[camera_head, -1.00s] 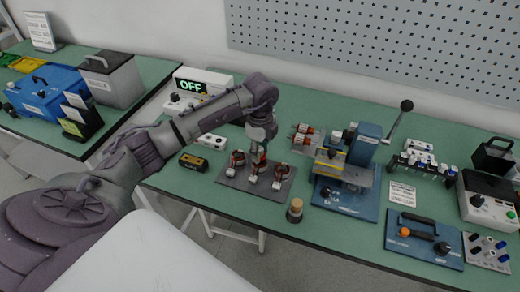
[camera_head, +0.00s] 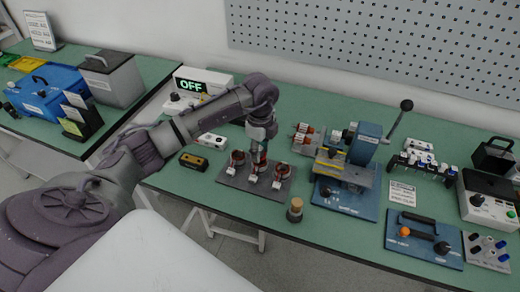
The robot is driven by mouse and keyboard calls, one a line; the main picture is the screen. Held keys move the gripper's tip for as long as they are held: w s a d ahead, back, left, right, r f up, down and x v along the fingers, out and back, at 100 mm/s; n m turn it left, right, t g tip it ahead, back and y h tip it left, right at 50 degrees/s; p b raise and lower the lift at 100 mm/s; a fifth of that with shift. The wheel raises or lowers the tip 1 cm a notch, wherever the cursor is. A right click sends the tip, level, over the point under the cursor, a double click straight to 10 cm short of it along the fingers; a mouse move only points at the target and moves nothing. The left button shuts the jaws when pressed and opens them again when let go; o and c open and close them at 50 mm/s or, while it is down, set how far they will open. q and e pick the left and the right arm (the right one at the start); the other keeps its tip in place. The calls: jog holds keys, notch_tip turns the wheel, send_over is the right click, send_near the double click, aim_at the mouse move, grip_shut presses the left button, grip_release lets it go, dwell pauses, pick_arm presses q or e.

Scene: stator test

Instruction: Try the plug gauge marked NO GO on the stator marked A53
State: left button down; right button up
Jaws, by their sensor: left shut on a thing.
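Several copper-wound stators stand on a dark plate (camera_head: 229,182), with small white tags too small to read: a left one (camera_head: 237,159), a middle one (camera_head: 254,170) and a right one (camera_head: 281,172). My left gripper (camera_head: 261,142) points down over the middle stator. It is shut on a slim thing, likely a plug gauge (camera_head: 263,155), mostly hidden by the fingers and showing a reddish part. I cannot tell whether its tip touches or enters the stator. The marks NO GO and A53 cannot be read. My right gripper is not in view.
A blue-based press (camera_head: 345,200) with a lever stands right of the plate. A cork-topped jar (camera_head: 295,210) is near the front edge. A box reading OFF (camera_head: 197,84) stands behind, and a yellow-black block (camera_head: 193,162) lies at left. A blue fixture (camera_head: 424,237) is at right.

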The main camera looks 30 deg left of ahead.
pick_arm(q)
jog(key=shift+r, duration=0.15)
dwell(0.5)
jog(key=shift+r+p, duration=0.55)
jog(key=shift+p, duration=0.05)
jog(key=shift+r, duration=0.1)
jog(key=shift+r+p, duration=2)
jog(key=shift+r, duration=0.45)
